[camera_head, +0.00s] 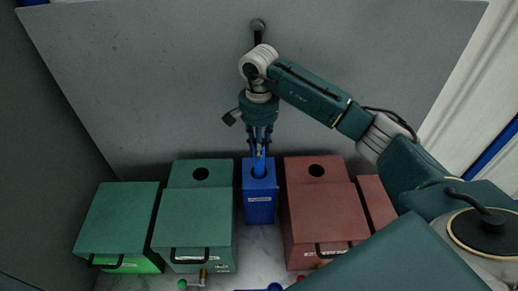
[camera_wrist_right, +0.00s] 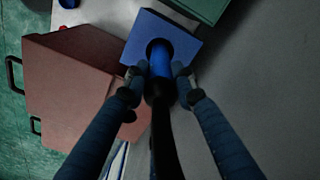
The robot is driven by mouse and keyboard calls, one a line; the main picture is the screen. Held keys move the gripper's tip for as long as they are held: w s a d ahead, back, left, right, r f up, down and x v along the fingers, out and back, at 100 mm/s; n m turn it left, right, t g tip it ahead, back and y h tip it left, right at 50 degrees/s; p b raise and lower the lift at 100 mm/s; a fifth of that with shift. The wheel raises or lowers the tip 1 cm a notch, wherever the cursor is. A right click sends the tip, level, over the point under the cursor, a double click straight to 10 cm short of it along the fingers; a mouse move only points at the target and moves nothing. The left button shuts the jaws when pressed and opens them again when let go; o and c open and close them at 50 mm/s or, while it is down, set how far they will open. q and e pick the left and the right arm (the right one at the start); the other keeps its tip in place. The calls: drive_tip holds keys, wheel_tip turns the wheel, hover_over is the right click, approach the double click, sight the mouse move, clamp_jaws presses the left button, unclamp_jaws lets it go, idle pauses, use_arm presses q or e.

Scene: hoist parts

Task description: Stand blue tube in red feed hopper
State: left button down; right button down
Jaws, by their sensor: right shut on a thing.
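The blue tube (camera_head: 259,165) is upright between the fingers of my right gripper (camera_head: 260,148), which is shut on it. Its lower end is at the round hole in the top of the blue box (camera_head: 259,206) and seems to be inside it; the depth is hidden. In the right wrist view the tube (camera_wrist_right: 160,58) lies between the fingertips, over the dark hole of the blue box (camera_wrist_right: 188,41). The red hopper (camera_head: 318,207), with a round dark hole in its rear top, stands just right of the blue box. My left gripper is not in view.
A green box (camera_head: 196,222) with a rear hole stands left of the blue box, with another green box (camera_head: 117,219) further left. A second red box (camera_head: 375,199) stands right of the hopper. Small parts lie at the front edge. A grey panel (camera_head: 180,80) rises behind.

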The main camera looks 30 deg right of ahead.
drive_tip(key=shift+r+p, duration=1.6)
drive_tip(key=shift+r, duration=1.75)
